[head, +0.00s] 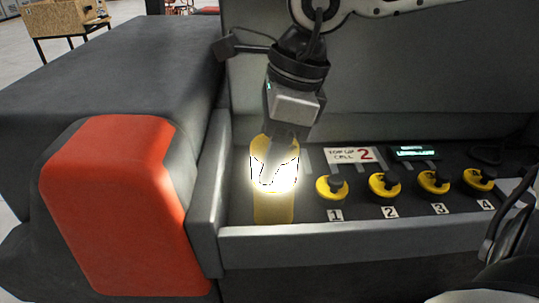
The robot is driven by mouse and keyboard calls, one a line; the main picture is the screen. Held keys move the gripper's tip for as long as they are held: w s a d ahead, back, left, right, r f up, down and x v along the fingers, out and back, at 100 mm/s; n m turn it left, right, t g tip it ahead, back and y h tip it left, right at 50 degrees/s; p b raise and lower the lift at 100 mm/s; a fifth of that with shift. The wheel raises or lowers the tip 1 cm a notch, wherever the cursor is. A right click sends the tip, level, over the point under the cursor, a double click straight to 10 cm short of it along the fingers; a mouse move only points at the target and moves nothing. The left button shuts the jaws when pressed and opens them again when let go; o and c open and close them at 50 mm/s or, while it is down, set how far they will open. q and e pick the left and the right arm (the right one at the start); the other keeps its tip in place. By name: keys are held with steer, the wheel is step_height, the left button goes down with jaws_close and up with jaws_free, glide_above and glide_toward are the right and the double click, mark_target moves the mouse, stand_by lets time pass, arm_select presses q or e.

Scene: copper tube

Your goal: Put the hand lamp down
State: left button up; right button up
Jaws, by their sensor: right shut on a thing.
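The hand lamp (273,149) is yellow and lit, with a bright white glow on its lower front. It stands about upright at the left end of a grey tray (350,241), over a yellow patch (273,210). My right gripper (278,150) reaches down from above and is shut on the lamp. The glare hides the fingertips and the lamp's underside, so I cannot tell whether it touches the tray floor.
Right of the lamp several yellow-and-black knobs (383,187) stand in a row with number labels. A grey wall (207,195) and an orange panel (112,205) are at left.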

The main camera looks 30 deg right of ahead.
steer(key=shift+f, duration=0.9)
steer(key=shift+f+b, duration=0.25)
steer(key=shift+b, duration=0.05)
steer(key=o, duration=1.5)
steer(key=shift+r, duration=0.1)
steer(key=v, duration=1.2)
steer(key=shift+r+p, duration=0.2)
steer(key=shift+p, duration=0.15)
